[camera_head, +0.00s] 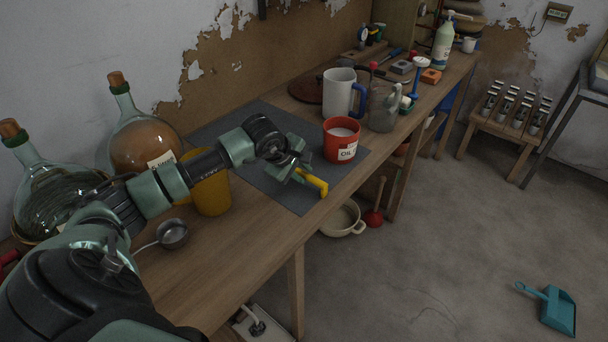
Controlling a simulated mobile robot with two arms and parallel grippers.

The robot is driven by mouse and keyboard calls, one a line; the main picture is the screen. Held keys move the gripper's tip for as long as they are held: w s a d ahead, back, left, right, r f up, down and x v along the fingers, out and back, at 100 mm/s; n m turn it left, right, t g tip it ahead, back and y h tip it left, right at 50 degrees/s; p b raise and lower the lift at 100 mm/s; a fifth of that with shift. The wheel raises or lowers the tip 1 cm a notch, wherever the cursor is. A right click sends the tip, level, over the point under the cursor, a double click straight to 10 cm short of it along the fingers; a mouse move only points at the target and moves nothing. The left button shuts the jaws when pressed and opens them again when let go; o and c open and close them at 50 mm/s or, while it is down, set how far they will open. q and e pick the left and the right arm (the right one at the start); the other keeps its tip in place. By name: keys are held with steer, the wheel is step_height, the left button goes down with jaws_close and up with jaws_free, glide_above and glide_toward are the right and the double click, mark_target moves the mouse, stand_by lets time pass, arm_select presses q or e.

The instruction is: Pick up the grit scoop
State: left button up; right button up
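A small metal scoop (173,233), round like a cup with a thin handle to the lower left, rests on the bench near its front edge. It is the likeliest grit scoop in view. My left gripper (307,177) is well to its upper right, over the dark mat, left of and nearer than the red mug. A yellow L-shaped piece shows at its tip; I cannot tell if it is a finger or a held thing. The finger gap is unclear. My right gripper is out of view.
My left arm crosses in front of a yellow cup (212,195) and two glass demijohns (140,140). A red mug (341,142) with pale contents, a white mug (340,92) and a glass jug (383,108) stand farther along. The bench front near the scoop is bare.

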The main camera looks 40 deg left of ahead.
mark_target(304, 174)
arm_select(q)
steer(key=shift+p+x, duration=0.35)
steer(key=shift+x, duration=1.5)
steer(key=shift+s+a, duration=0.1)
steer(key=shift+a, duration=0.05)
jaws_close()
